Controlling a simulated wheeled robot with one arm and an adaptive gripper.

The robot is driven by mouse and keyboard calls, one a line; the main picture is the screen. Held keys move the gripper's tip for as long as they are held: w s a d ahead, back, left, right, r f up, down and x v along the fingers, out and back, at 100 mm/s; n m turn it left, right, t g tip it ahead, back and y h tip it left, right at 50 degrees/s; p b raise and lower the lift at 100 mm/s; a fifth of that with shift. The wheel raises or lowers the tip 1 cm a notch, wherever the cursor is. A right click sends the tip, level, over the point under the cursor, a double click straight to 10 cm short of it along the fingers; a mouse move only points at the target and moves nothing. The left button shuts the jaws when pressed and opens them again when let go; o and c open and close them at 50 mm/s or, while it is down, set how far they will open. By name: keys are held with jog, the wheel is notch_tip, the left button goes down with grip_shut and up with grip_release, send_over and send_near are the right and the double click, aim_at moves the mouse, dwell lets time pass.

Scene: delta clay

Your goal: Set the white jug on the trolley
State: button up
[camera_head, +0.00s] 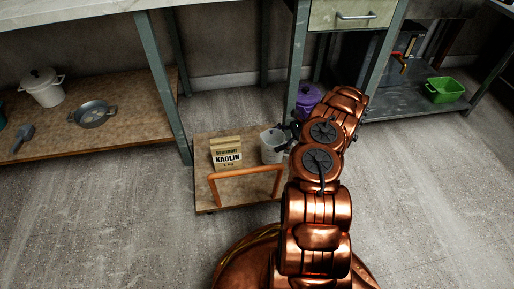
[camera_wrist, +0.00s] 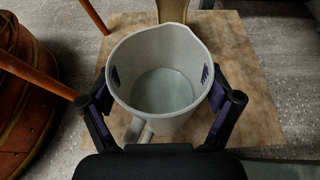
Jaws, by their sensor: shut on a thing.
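The white jug (camera_head: 271,147) is at the right part of the trolley (camera_head: 203,160), a low wooden board with an orange handle. In the wrist view the jug (camera_wrist: 163,120) is upright and empty, with its handle toward me and its spout at the far side. My gripper (camera_wrist: 160,78) is shut on the jug, one finger on each side of its wall. The trolley board (camera_wrist: 255,105) shows beneath and around the jug. The jug's base is hidden in the wrist view, and I cannot tell if it touches the board. My arm partly covers the trolley's right side.
A kaolin bag (camera_head: 227,153) stands on the trolley left of the jug, behind the orange handle (camera_head: 245,173). A purple pot (camera_head: 309,96) is behind my arm. A left shelf holds a white pot (camera_head: 43,91) and a grey pan (camera_head: 92,115). A green basin (camera_head: 444,91) sits right.

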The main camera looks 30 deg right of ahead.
jog(key=w+a+f+b, duration=0.4)
jog(key=a, duration=0.1)
jog(key=shift+w+a, duration=0.25)
dwell(0.3)
jog(key=shift+f, duration=0.15)
jog(key=o, duration=1.5)
jog(key=shift+o, duration=0.2)
